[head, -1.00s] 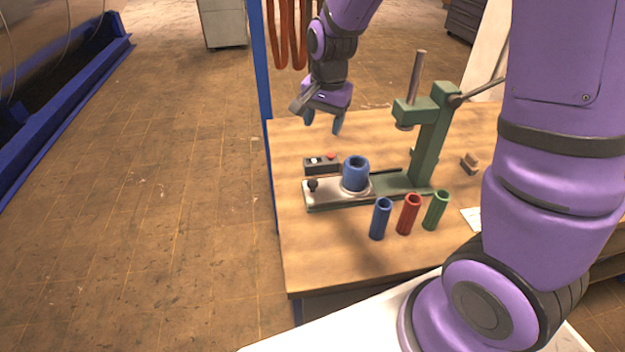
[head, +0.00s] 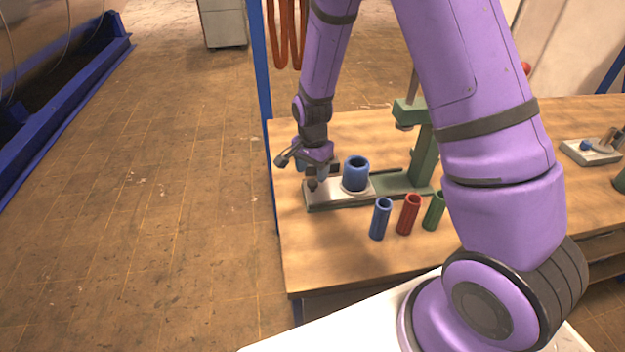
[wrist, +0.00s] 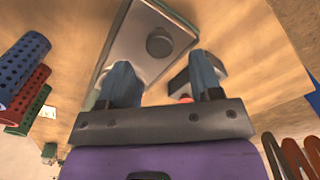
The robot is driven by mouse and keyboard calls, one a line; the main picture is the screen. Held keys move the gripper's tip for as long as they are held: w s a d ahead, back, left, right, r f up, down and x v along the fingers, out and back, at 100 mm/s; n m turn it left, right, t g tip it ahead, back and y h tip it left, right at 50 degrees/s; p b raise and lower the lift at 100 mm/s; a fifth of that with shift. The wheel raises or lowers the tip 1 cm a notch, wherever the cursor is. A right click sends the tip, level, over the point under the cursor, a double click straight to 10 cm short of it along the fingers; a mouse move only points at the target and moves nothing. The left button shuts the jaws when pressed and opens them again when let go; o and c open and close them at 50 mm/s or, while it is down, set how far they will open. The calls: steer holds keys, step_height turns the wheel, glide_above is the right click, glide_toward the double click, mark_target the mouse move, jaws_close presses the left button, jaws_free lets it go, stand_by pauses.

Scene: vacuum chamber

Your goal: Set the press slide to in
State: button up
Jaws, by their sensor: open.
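The press slide (head: 330,199) is a pale metal plate on the green press base, reaching out to the left of the press column (head: 424,160). A dark round knob (head: 312,186) stands on its left end; it also shows in the wrist view (wrist: 159,42). A blue ring-shaped part (head: 356,173) sits upright on the slide, left of the ram and not under it. My gripper (wrist: 165,82) points down over the slide's knob end. Its blue fingers are open and empty, with the knob just beyond the fingertips, roughly between them. In the head view my gripper (head: 312,172) partly covers that end.
Blue (head: 380,219), red (head: 409,214) and green (head: 433,211) tubes stand in front of the press. A small dark box (wrist: 188,82) with a red spot lies beside the slide, mostly hidden in the head view. The table's left front (head: 315,260) is clear.

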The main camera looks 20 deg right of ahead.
mark_target(313, 182)
steer(key=shift+f, duration=2)
jaws_close()
steer(key=d, duration=0.3)
steer(key=s+d, duration=0.1)
steer(key=d, duration=0.3)
steer(key=s+d, duration=0.1)
steer(key=d, duration=0.3)
steer(key=shift+s+d, duration=0.1)
steer(key=shift+d, duration=0.1)
jaws_free()
steer(key=shift+d, duration=0.1)
steer(key=shift+r, duration=0.1)
